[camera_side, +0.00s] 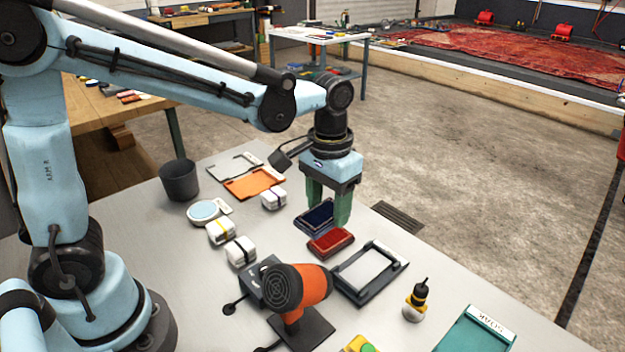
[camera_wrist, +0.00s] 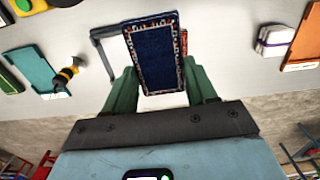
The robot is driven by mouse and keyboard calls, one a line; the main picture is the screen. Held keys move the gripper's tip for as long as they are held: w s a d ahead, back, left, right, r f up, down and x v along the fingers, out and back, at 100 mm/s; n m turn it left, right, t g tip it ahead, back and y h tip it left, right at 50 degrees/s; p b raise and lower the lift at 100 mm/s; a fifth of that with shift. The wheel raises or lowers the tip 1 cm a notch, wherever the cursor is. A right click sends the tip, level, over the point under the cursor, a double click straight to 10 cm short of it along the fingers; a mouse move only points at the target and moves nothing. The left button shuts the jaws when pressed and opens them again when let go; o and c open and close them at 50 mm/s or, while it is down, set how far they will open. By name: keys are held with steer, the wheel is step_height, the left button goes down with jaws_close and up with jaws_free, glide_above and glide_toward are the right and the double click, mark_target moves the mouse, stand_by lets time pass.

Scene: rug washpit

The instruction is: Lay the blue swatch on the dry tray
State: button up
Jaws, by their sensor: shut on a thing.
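The blue swatch (camera_side: 314,217) is a dark blue rectangle with a patterned border. It is between the green fingers of my gripper (camera_side: 328,212), which is shut on it. In the wrist view the swatch (camera_wrist: 154,55) lies between the fingers, its face towards the camera. I cannot tell how high it is above the table. A teal tray (camera_side: 478,332) at the front right has a label that seems to read "SOAK". An orange tray (camera_side: 250,184) and a pale grey tray (camera_side: 222,169) lie at the back left; their labels are unreadable, so I cannot tell which is the dry tray.
A red swatch (camera_side: 330,242) lies just in front of my gripper. An orange blower (camera_side: 300,288) stands in front. White bundles (camera_side: 273,198) and a dark cup (camera_side: 179,180) are left.

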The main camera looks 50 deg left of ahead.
glide_above(371, 264)
steer(key=f, duration=0.2)
steer(key=shift+f, duration=2.8)
steer(key=shift+f, duration=0.45)
steer(key=o, duration=1.4)
steer(key=shift+r, duration=0.1)
step_height(371, 264, up, 7)
